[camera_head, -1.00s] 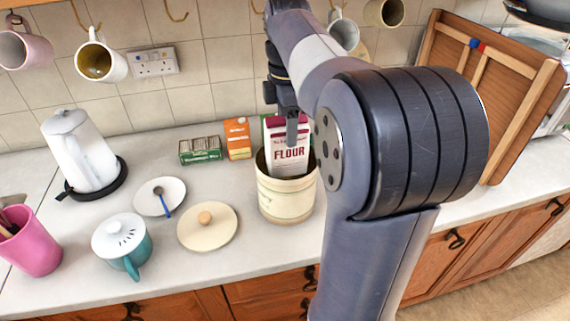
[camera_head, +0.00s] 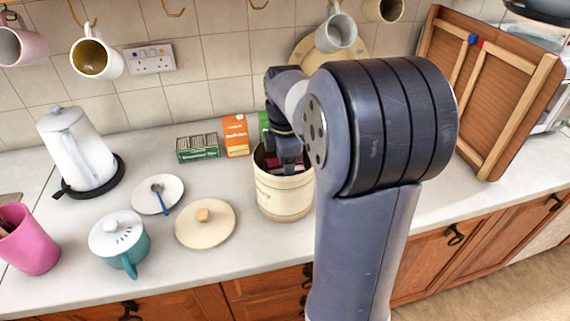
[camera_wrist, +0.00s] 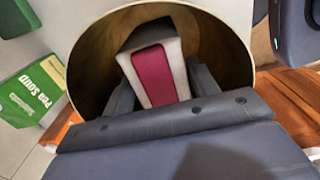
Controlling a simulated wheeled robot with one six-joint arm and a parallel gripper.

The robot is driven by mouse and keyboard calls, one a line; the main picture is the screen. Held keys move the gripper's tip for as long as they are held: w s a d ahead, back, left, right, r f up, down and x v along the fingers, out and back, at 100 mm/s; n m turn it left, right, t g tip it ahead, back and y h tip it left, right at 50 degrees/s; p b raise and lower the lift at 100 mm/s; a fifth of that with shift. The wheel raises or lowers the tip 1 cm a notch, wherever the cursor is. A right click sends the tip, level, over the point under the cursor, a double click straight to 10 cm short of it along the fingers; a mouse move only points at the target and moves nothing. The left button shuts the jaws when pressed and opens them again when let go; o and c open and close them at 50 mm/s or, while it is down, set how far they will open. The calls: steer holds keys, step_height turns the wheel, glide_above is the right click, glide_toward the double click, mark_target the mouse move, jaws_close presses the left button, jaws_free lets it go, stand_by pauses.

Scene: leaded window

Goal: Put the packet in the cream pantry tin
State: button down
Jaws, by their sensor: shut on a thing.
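The cream pantry tin (camera_head: 285,198) stands open on the worktop, right of the middle of the counter, partly behind my arm. My gripper (camera_head: 287,166) points down into its mouth. The packet, a white and dark red flour packet (camera_wrist: 156,73), is inside the tin between my gripper's two fingers (camera_wrist: 160,88) in the wrist view, and the gripper is shut on it. The tin's inner wall (camera_wrist: 95,65) surrounds the packet. In the head view only a small red part of the packet shows above the rim. Whether it touches the tin's bottom is hidden.
The tin's round lid (camera_head: 205,223) lies left of it. An orange box (camera_head: 236,135) and a green box (camera_head: 198,148) stand behind. A teal pot (camera_head: 119,239), saucer (camera_head: 158,194) and kettle (camera_head: 78,150) are further left. Mugs (camera_head: 336,33) hang above.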

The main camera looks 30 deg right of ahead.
steer(key=shift+c, duration=2.4)
jaws_free()
steer(key=shift+f, duration=0.1)
step_height(320, 180, up, 12)
steer(key=shift+p, duration=0.3)
